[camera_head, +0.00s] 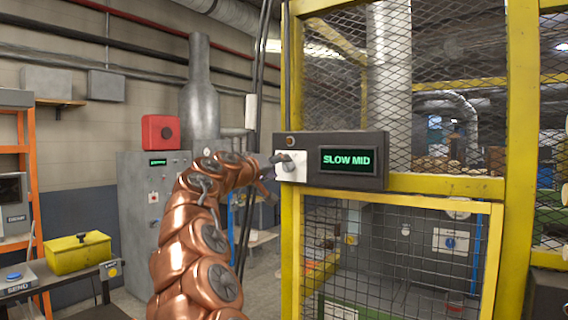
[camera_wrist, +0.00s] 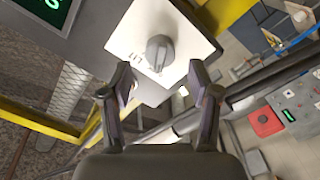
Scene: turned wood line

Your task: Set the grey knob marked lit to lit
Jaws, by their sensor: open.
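The grey knob (camera_wrist: 158,52) sits on a white plate (camera_wrist: 178,20) in the wrist view. In the head view the white plate (camera_head: 291,166) is on the left end of a dark panel, and the knob there is hard to make out. My gripper (camera_wrist: 165,85) is open and faces the plate, its two fingers apart with the knob just beyond and between their tips. They do not appear to touch it. In the head view my gripper (camera_head: 268,168) is at the plate's left side, partly hidden by my copper arm.
The dark panel's display (camera_head: 347,160) reads SLOW MID. A yellow mesh frame (camera_head: 400,187) surrounds the panel. A red box (camera_head: 160,132) with a button stands on a grey cabinet at left. A yellow toolbox (camera_head: 78,254) sits on a bench at lower left.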

